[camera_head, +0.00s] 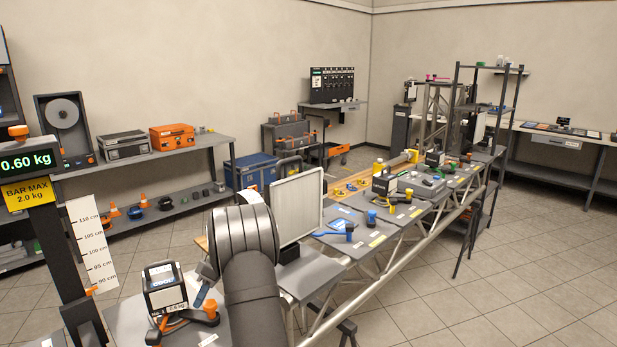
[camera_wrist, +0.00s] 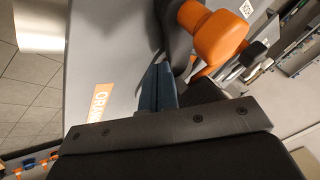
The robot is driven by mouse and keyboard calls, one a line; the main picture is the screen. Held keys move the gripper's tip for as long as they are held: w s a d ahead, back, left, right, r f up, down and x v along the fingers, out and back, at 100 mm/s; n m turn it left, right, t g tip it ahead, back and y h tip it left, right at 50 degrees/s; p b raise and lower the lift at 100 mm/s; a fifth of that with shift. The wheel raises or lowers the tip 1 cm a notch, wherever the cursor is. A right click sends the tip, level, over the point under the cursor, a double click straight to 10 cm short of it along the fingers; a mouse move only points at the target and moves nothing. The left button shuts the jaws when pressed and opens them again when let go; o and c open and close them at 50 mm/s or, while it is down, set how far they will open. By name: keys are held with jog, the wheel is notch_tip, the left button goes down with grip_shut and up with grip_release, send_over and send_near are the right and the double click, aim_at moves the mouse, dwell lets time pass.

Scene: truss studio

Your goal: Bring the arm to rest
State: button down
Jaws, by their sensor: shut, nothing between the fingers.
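My gripper (camera_wrist: 158,88) shows in the wrist view with its blue-grey fingers together and nothing between them. The fingers point at a grey surface (camera_wrist: 105,60) bearing an orange label (camera_wrist: 98,103). An orange, rounded part (camera_wrist: 215,38) joined to a dark piece is just beyond the fingertips; I cannot tell whether they touch it. In the head view my gripper (camera_head: 202,294) shows partly behind my arm, beside a black-and-white weight box (camera_head: 165,289) and an orange-and-black clamp (camera_head: 187,320) on the nearest grey plate.
A scale post with a display (camera_head: 27,161) reading 0.60 kg and a white height ruler (camera_head: 89,243) stand at the left. A white panel (camera_head: 297,207) stands close right of my arm. The truss (camera_head: 375,283) carries several plates with tools. Floor (camera_head: 520,270) at the right is clear.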

jog(key=shift+f, duration=0.45)
jog(key=shift+r, duration=0.1)
